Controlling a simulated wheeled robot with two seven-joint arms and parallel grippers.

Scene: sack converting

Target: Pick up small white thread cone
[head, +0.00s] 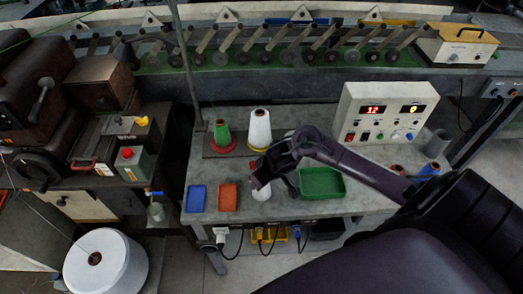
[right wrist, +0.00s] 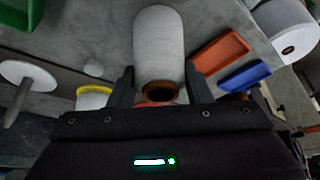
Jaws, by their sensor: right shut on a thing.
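My right gripper (head: 264,178) is over the front middle of the table, shut on the small white thread cone (head: 261,193). In the right wrist view the cone (right wrist: 159,40) lies between the two fingers of my right gripper (right wrist: 160,82), its brown tip towards the camera. In the head view the gripper hides the cone's upper part. I cannot tell whether its base touches the table. A larger white cone (head: 260,127) stands behind on a yellow-rimmed base, with a green cone (head: 222,132) on a red base to its left. My left gripper is not in view.
A blue tray (head: 196,199) and an orange tray (head: 227,197) lie left of the gripper. A green tray (head: 321,183) lies to its right, by my arm. A control box (head: 385,113) with red displays stands at the back right of the grey table (head: 205,172).

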